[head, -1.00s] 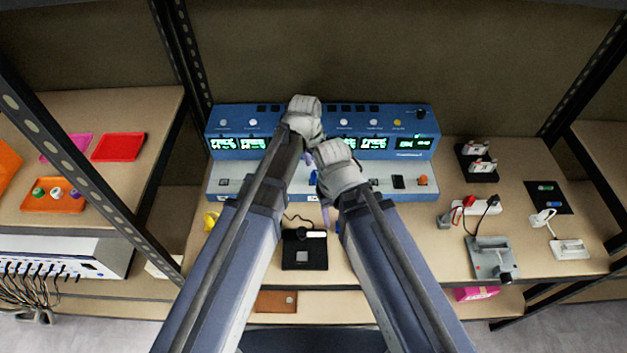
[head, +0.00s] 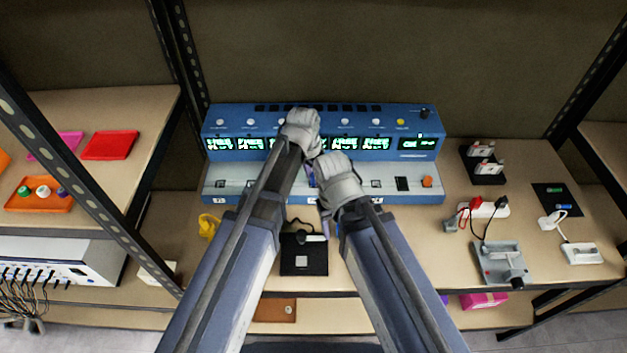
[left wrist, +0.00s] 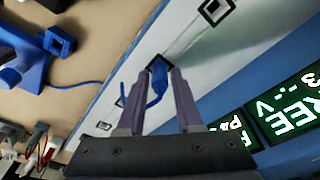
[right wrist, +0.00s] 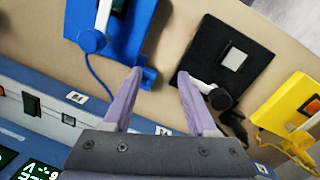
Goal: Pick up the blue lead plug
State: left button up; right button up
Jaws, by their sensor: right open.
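The blue lead plug (left wrist: 159,76) is between the fingers of my left gripper (left wrist: 163,73) in the left wrist view, over a square socket on the pale ledge. In the head view my left gripper (head: 312,167) is at the blue machine's ledge, and the plug is hidden. My right gripper (right wrist: 160,73) is open and empty in the right wrist view, pointing toward a blue switch block (right wrist: 130,30) with a blue lead.
The blue machine (head: 400,150) with lit displays stands at the back. A black switch block (head: 303,262) and yellow block (head: 208,226) lie in front. A grey switch unit (head: 500,262) stands right. My forearms are close together.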

pick_arm(q)
grip_shut()
dwell(0.4)
notch_tip(320, 180, up, 10)
jog(key=p, duration=1)
pick_arm(e)
notch_tip(320, 180, up, 10)
pick_arm(q)
jog(key=shift+f, duration=0.1)
pick_arm(e)
jog(key=shift+f, duration=0.1)
pick_arm(q)
notch_tip(320, 180, down, 5)
jog(key=b, duration=0.5)
jog(key=shift+r, duration=0.3)
pick_arm(e)
notch_tip(320, 180, down, 4)
jog(key=shift+f, duration=0.25)
